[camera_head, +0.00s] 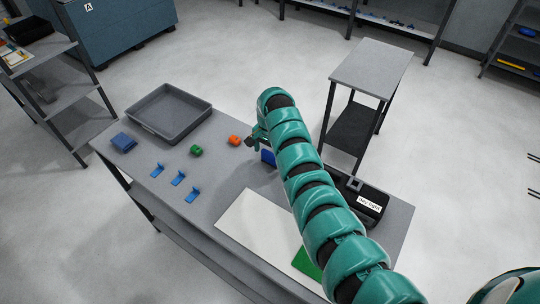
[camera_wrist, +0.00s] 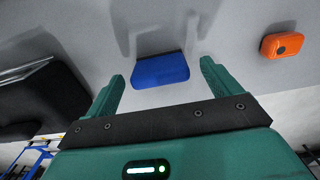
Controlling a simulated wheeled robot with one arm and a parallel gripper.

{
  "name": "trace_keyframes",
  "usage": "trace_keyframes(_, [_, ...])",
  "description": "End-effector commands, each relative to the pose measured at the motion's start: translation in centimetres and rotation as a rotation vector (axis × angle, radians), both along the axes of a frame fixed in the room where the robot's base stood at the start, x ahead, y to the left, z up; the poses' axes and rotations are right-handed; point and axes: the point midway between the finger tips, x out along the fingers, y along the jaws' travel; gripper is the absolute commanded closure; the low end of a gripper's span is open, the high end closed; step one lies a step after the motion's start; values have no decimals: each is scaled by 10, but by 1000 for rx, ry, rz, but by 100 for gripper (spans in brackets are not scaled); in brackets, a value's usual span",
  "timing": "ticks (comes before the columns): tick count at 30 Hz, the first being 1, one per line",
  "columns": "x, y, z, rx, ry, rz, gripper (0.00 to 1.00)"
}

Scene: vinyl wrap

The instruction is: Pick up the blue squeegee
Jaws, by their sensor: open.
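The blue squeegee (camera_head: 267,157) is a small flat blue piece on the grey workbench, partly hidden by my arm in the head view. In the wrist view the squeegee (camera_wrist: 160,71) shows as a rounded blue block on the grey top. My gripper (camera_head: 254,138) is above the bench near the squeegee. In the wrist view my open fingers (camera_wrist: 162,80) stand to the left and right of the squeegee, with gaps on both sides. I cannot tell how far above it the fingertips are.
The bench also holds a grey tray (camera_head: 208,108), blue block (camera_head: 123,142), several blue brackets (camera_head: 178,178), white panel (camera_head: 254,232), green sheet (camera_head: 305,263) and black box (camera_head: 368,203).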

Motion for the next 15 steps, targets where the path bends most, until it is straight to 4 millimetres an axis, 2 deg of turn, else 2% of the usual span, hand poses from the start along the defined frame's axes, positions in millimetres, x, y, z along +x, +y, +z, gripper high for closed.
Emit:
trace_keyframes(9, [0,-1,-21,0,2,0,11])
trace_keyframes(15, [1,-1,-27,2,-5,0,11])
